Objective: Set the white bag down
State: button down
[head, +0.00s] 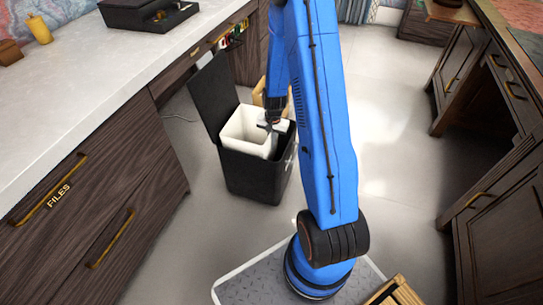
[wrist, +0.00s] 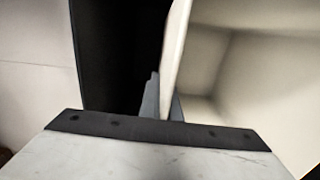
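The white bag (head: 240,128) is an open-topped, box-shaped white liner. It stands upright in the mouth of a black bin (head: 255,178), its upper part showing above the bin's rim; its bottom is hidden. My gripper (head: 270,127) points down at the bag's right side. In the wrist view my gripper (wrist: 163,104) has one finger on each side of the bag's thin wall (wrist: 176,55), and they look closed on it. The bag's pale, empty-looking inside fills the right of that view.
The bin's black lid (head: 213,92) stands open at its left. A counter with dark drawers (head: 95,190) runs along the left, with a black box (head: 148,14) on top. Dark cabinets (head: 490,190) stand at the right.

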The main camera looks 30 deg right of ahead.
aim_at(271, 157)
jog(key=shift+f, duration=4.8)
jog(key=c, duration=2)
grip_release()
